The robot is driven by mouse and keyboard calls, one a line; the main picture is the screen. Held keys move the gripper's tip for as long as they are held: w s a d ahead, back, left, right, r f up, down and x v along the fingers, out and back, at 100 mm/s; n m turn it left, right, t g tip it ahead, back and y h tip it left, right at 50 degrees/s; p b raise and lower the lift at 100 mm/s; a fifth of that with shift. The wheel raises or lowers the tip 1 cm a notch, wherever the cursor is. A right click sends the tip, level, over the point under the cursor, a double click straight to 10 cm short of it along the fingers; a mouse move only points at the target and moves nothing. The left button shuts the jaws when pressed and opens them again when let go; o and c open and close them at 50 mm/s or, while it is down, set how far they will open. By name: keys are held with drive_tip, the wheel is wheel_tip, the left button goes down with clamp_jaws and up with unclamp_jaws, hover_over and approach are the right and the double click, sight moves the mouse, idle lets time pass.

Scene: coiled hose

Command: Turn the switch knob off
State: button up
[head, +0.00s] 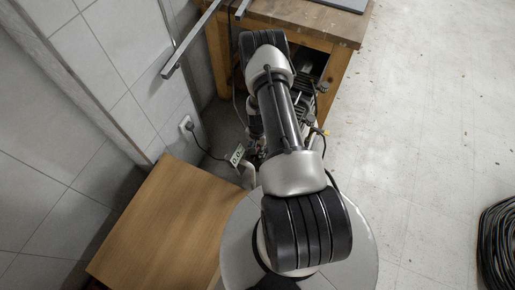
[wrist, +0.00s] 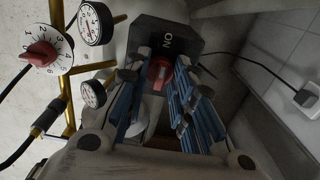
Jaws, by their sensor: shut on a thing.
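The red switch knob (wrist: 159,74) sits on a dark box (wrist: 165,38) with a white label, upside down in the wrist view, that seems to read ON. My gripper (wrist: 163,80) has its blue-padded fingers on both sides of the knob and is shut on it. The fingertips partly cover the knob's sides. In the head view my arm hides the knob and most of the gripper.
A red dial knob (wrist: 42,53) with a numbered white face and round gauges (wrist: 95,24) on brass pipes stand close left. A wooden workbench (head: 336,75), wooden top (head: 150,225) and coiled hose (head: 497,245) surround open floor.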

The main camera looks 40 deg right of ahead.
clamp_jaws()
drive_tip(key=shift+n, duration=0.4)
drive_tip(key=n+b, duration=0.2)
drive_tip(key=n, duration=0.1)
drive_tip(key=shift+f+n, duration=0.1)
drive_tip(key=shift+n, duration=0.2)
drive_tip(key=n+b, duration=0.1)
drive_tip(key=n, duration=0.3)
drive_tip(key=n+b, duration=0.1)
drive_tip(key=n, duration=0.4)
drive_tip(key=shift+b, duration=0.3)
drive_tip(key=shift+n+b, duration=0.45)
drive_tip(key=shift+n, duration=1.85)
